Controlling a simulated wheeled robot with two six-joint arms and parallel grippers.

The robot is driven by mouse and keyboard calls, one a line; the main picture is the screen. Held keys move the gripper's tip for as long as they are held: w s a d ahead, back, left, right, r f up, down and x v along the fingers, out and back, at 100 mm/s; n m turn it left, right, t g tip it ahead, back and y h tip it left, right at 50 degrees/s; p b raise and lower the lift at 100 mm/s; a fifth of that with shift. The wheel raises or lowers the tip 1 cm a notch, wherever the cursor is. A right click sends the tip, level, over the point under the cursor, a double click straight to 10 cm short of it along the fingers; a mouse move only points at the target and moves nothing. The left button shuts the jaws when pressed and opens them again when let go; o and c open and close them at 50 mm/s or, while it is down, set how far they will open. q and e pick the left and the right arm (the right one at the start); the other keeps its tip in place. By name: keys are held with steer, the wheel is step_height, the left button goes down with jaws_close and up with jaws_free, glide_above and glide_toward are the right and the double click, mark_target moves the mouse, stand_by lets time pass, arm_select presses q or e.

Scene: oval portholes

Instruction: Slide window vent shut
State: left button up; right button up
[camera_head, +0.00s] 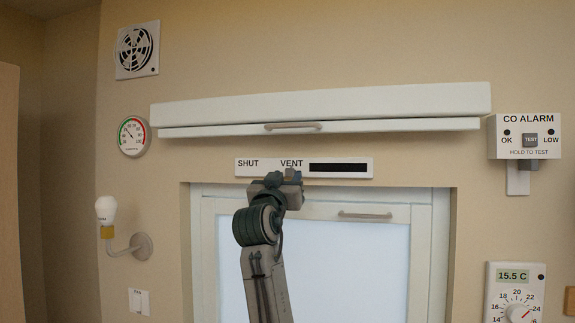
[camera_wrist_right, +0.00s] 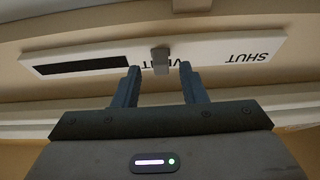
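The window vent (camera_head: 264,163) is a white strip above the window, marked SHUT at its left end and VENT near its middle, with a dark slot (camera_head: 338,167) to the right. My right gripper (camera_head: 289,174) is raised in front of the strip, just below VENT. In the right wrist view the strip (camera_wrist_right: 225,52) appears upside down. There a small grey knob (camera_wrist_right: 160,61) on it stands between my open right fingers, with a gap on both sides. In the head view the gripper mostly hides the knob. My left gripper is not in view.
A white blind housing with a handle (camera_head: 293,126) juts out above the strip. The window (camera_head: 315,265) with its handle (camera_head: 365,215) is below. A CO alarm (camera_head: 524,137) and thermostat (camera_head: 515,294) are at right; a lamp (camera_head: 107,213), dial (camera_head: 133,136) and fan (camera_head: 137,50) are at left.

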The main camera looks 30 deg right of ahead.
steer(key=shift+x, duration=0.8)
steer(key=shift+c, duration=0.5)
jaws_close()
steer(key=shift+w, duration=0.1)
